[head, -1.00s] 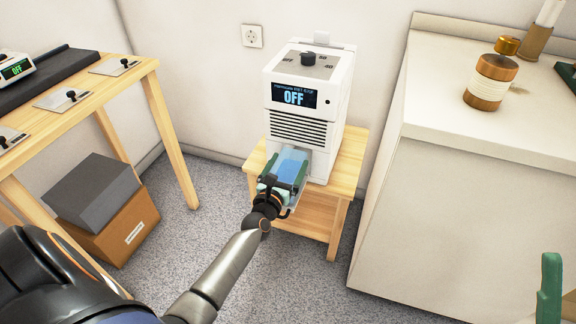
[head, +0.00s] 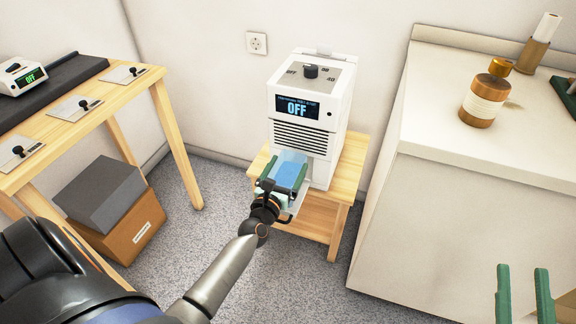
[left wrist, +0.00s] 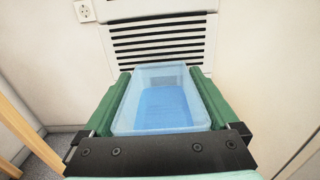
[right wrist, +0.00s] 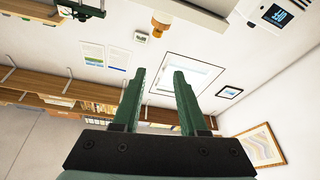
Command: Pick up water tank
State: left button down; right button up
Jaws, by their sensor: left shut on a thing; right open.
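The water tank (head: 286,176) is a clear, open-topped box with blue water in it. It is at the lower front of the white dehumidifier (head: 307,118), whose display reads OFF. In the left wrist view the tank (left wrist: 162,104) sits between green fingers, below the black vents. My left gripper (head: 284,177) is shut on the tank, one finger along each side. How far the tank is inside the machine is hard to tell. My right gripper (head: 524,285) is open and empty at the lower right; it also shows in the right wrist view (right wrist: 180,85).
The dehumidifier stands on a small wooden table (head: 348,176). A white counter (head: 445,145) with a brown bottle (head: 486,98) stands at right. A wooden bench (head: 110,112) is at left, with boxes (head: 110,205) below. Grey floor (head: 215,215) is open between.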

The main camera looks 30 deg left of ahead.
pick_arm(q)
jog(key=shift+s+d+r+p, duration=0.1)
jog(key=shift+s+r+p, duration=0.45)
jog(key=shift+r, duration=0.25)
jog(key=s+d+r+p, duration=0.2)
jog(key=s+r+p, duration=0.3)
jog(key=s, duration=0.4)
jog(key=shift+s+d, duration=0.2)
jog(key=shift+s, duration=0.1)
pick_arm(e)
jog(key=s+f+m+g+h, duration=0.1)
jog(key=s+f+g, duration=0.1)
jog(key=f, duration=0.6)
jog(key=s+f+m+g+h, duration=0.1)
jog(key=s+f+m+g, duration=0.1)
jog(key=f+g, duration=0.3)
jog(key=s+f+m+g+h, duration=0.1)
jog(key=s+f+g+h, duration=0.1)
jog(key=f, duration=0.8)
jog(key=shift+s+f+g, duration=0.35)
jog(key=shift+s+g, duration=0.15)
jog(key=shift+g, duration=0.7)
pick_arm(q)
jog(key=shift+r, duration=0.15)
pick_arm(e)
jog(key=shift+d, duration=0.1)
